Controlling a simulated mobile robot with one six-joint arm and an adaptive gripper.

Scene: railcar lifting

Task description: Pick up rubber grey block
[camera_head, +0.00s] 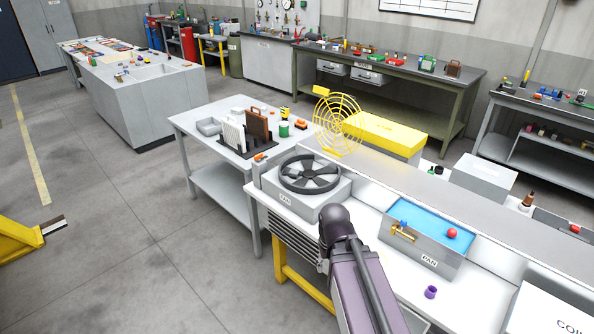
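I cannot make out a thing that is surely the rubber grey block. A small block with a dark top and pale side (53,226) sits at the end of a yellow arm-like part at the left edge, above the floor. Whether it is rubber, or the task's block, I cannot tell. My arm rises from the bottom centre over the white bench, its dark rounded joint near the fan unit. My gripper is not in view.
The white bench (395,284) holds a fan unit (305,200), a pan of blue liquid (432,238) with a red ball, and a purple ring (430,292). A grey table (190,128) stands behind. A yellow round guard (340,122) stands nearby. Open floor lies left.

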